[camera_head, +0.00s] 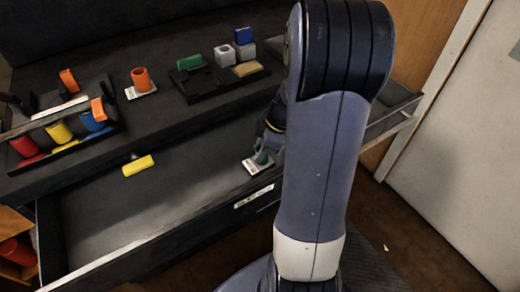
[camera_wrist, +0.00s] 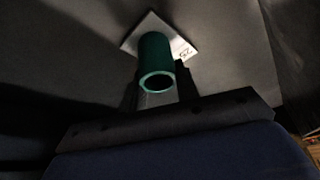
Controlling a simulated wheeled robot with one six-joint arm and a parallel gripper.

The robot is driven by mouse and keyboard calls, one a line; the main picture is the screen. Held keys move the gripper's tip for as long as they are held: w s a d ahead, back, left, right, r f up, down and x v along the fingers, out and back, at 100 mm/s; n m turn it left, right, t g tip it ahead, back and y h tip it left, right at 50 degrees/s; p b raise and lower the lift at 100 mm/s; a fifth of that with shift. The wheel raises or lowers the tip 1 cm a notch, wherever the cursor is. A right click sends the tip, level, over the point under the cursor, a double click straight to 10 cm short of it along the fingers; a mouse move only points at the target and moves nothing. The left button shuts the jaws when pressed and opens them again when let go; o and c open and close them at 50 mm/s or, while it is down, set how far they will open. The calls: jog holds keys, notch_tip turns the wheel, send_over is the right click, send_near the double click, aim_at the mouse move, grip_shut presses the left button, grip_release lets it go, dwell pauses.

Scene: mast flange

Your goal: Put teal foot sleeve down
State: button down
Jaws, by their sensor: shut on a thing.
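The teal foot sleeve (camera_wrist: 155,52) is a short hollow tube, its open end towards the camera in the wrist view. It appears over a white square plate (camera_wrist: 183,47) with a printed number. I cannot tell whether it touches the plate. In the head view the teal sleeve (camera_head: 263,156) is a small patch beside my arm, at the white plate (camera_head: 252,167) in the open drawer. My gripper (camera_wrist: 158,88) is shut on the sleeve, with dark fingers at its near end. In the head view my arm hides most of the gripper.
The open drawer (camera_head: 95,215) holds a yellow block (camera_head: 138,166); its middle floor is clear. On the worktop are an orange sleeve (camera_head: 141,80) on a white card, a black tray (camera_head: 215,88) with blocks, and a rack (camera_head: 65,150) of coloured cylinders.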

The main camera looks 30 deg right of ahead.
jog(key=shift+f, duration=0.15)
jog(key=c, duration=1.1)
grip_release()
jog(key=shift+o, duration=0.2)
jog(key=shift+r, duration=0.2)
jog(key=shift+d+r, duration=0.1)
jog(key=shift+r, duration=0.25)
jog(key=p+v, duration=0.1)
jog(key=v, duration=1)
jog(key=shift+r, duration=0.2)
